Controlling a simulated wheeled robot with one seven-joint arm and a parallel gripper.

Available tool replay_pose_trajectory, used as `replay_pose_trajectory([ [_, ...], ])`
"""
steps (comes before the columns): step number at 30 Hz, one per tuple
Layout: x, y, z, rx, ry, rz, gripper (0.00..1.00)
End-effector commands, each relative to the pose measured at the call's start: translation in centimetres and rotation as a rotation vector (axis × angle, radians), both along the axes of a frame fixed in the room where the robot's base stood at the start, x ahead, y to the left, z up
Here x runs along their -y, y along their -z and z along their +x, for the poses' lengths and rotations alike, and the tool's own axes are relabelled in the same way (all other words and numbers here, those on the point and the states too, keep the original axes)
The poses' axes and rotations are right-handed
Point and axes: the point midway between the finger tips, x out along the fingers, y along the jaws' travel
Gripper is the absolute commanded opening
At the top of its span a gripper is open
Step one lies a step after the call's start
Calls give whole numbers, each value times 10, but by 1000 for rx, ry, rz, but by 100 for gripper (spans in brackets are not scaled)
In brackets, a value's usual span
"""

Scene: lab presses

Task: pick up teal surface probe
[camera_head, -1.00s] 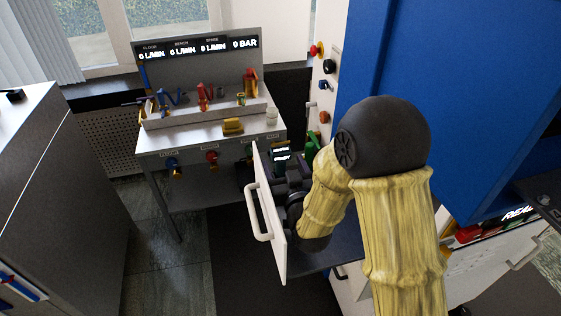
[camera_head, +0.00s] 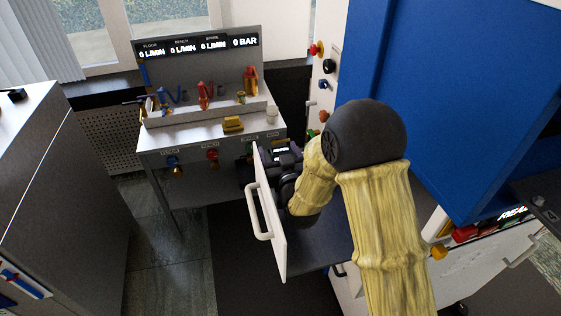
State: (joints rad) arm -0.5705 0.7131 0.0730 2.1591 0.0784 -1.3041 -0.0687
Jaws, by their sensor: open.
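I cannot pick out the teal surface probe in the head view; the open drawer's inside is largely hidden by its white front, my arm and my gripper. My gripper (camera_head: 277,163) is a dark shape behind the top edge of the white drawer front (camera_head: 268,215), over the drawer's far end. It is open, with nothing visibly held, though its fingertips are small and partly hidden. Small purple patches show beside it, too small to identify.
A blue cabinet (camera_head: 450,90) rises close on the right of my arm. The drawer's white handle (camera_head: 259,212) juts left. A grey cabinet (camera_head: 60,200) stands at left.

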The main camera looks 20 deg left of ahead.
Motion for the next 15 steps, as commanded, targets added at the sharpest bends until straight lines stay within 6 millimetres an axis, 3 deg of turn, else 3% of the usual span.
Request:
replay_pose_trajectory([
  [6,0,0,0,0,0,0,73],
  [13,2,0,1,0,3,0,30],
  [15,2,-1,1,1,4,1,24],
])
